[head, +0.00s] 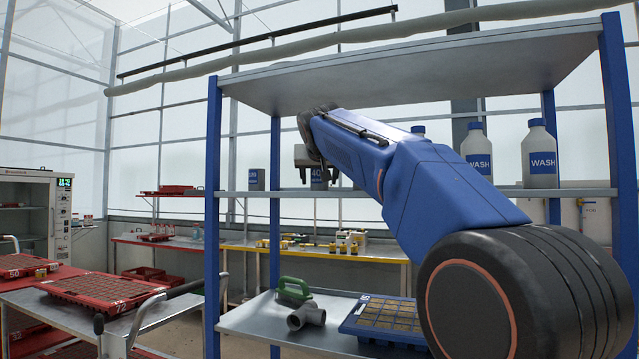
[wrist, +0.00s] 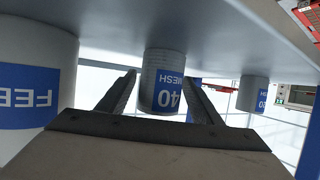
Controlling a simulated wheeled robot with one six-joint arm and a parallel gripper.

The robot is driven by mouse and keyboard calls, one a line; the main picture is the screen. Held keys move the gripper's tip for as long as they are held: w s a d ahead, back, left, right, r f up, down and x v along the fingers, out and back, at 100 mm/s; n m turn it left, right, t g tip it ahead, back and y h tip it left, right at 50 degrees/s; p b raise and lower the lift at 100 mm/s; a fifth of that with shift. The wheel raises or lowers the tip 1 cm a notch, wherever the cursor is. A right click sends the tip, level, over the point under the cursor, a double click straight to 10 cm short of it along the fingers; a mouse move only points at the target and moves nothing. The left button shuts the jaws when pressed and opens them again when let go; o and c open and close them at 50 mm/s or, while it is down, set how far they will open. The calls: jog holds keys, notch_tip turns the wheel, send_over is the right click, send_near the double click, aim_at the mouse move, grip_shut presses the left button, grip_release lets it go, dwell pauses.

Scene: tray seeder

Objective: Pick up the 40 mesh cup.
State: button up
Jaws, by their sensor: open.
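The 40 mesh cup (head: 318,179) is a grey cylinder with a blue label, standing on the middle shelf of the blue rack. In the head view my gripper (head: 318,174) is in front of it and hides part of it. In the wrist view, which is upside down, the cup (wrist: 163,70) shows "40 MESH" and lies between the two open fingers (wrist: 160,84), one at each side. The gripper is open and empty. I cannot tell how far the fingertips reach along the cup's sides.
A similar cup (head: 257,179) stands on the shelf (head: 235,194) to the left in the head view. A larger grey container labelled "FEE" (wrist: 33,50) stands close by in the wrist view. White WASH bottles (head: 539,155) stand at right. The upper shelf (head: 420,75) is overhead.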

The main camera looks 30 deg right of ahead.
jog(key=shift+w+d+f, duration=0.25)
jog(key=shift+w+d, duration=0.15)
jog(key=shift+w, duration=0.15)
jog(key=c, duration=1.1)
jog(key=shift+c, duration=0.2)
